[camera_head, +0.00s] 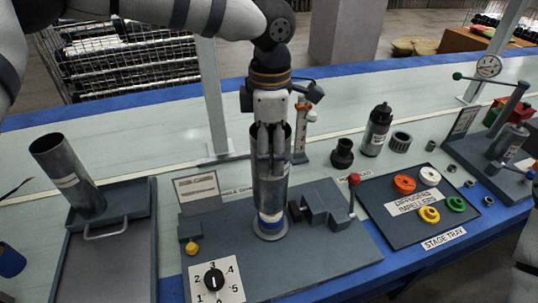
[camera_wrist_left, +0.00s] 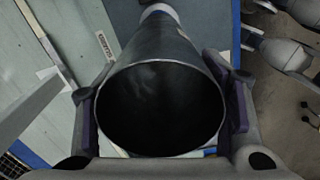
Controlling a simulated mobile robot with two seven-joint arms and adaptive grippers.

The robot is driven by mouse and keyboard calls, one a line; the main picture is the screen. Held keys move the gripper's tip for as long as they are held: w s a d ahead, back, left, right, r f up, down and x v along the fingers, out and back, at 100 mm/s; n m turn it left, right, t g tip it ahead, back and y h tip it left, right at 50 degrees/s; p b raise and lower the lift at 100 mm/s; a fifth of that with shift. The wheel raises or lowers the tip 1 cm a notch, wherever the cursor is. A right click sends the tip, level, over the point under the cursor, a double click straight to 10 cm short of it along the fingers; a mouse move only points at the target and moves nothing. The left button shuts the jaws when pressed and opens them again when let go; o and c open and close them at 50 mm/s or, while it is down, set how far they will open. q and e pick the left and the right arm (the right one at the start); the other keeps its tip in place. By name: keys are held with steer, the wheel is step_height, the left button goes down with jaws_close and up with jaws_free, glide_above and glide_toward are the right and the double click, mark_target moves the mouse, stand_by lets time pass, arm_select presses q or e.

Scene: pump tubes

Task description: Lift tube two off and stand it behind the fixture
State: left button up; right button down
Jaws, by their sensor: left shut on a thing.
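A grey metal tube (camera_head: 268,192) stands upright at the fixture (camera_head: 330,256). A white and blue band shows at its lower end, over a round seat on the fixture plate. I cannot read a number on it. My left gripper (camera_head: 271,150) points down from above and is shut on the tube's upper part. In the left wrist view the tube's open, dark mouth (camera_wrist_left: 160,105) lies between the two fingers. I cannot tell whether its lower end touches the seat. My right gripper is not in view.
Another tube (camera_head: 68,176) stands in a grey tray (camera_head: 146,246) at left. A numbered dial (camera_head: 214,279) is at the fixture's front. A stage tray (camera_head: 382,212) with coloured rings is at right. A thin post (camera_head: 300,132), a black fitting and a bottle stand behind the fixture.

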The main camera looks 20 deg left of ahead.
arm_select(q)
steer(key=shift+r, duration=1.5)
step_height(320, 180, up, 8)
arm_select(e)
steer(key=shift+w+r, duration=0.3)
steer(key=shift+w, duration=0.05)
